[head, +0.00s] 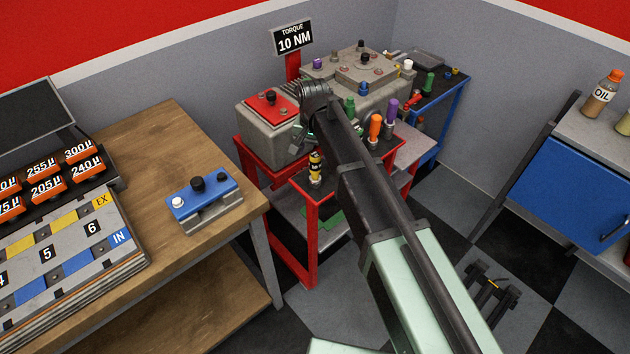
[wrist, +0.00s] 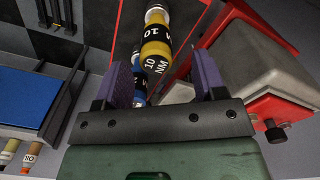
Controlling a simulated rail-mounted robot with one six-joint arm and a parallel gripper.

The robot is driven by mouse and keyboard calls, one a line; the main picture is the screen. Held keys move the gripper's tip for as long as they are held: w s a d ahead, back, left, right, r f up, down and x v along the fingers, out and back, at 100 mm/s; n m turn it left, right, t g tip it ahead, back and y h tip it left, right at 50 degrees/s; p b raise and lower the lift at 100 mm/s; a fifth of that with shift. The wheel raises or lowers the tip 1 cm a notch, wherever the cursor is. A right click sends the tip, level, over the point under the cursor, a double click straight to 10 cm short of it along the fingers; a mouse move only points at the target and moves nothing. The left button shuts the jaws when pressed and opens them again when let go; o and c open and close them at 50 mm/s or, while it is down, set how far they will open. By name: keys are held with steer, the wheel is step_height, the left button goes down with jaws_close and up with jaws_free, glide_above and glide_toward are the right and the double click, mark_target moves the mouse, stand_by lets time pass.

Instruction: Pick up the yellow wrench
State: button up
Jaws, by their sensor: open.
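The yellow wrench (head: 315,168), a short cylinder with black bands, stands upright at the front-left of the red stand. In the wrist view the yellow wrench (wrist: 156,48) shows "10 NM" lettering and lies just beyond the gap between my fingers. My gripper (wrist: 163,70) is open, with its two purple fingers apart and nothing held between them. In the head view my gripper (head: 306,134) is mostly hidden behind my own arm, above and behind the wrench. Whether a finger touches the wrench cannot be told.
The red stand (head: 312,232) also holds orange (head: 375,128) and purple (head: 391,110) handled tools. A grey engine block with a red cover (head: 270,103) stands close behind. A wooden bench (head: 150,150) with a blue-topped fixture (head: 203,197) is at left. A blue part (wrist: 140,80) shows behind my fingers.

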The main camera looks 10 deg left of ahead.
mark_target(315, 163)
steer(key=f+b, duration=0.5)
steer(key=shift+d+f, duration=0.2)
steer(key=shift+r, duration=0.25)
steer(key=c, duration=1.1)
steer(key=shift+r, duration=0.1)
step_height(315, 163, up, 20)
steer(key=p, duration=2.1)
step_height(315, 163, down, 16)
steer(key=b, duration=1.7)
steer(key=shift+f, duration=0.2)
steer(key=shift+r, duration=0.1)
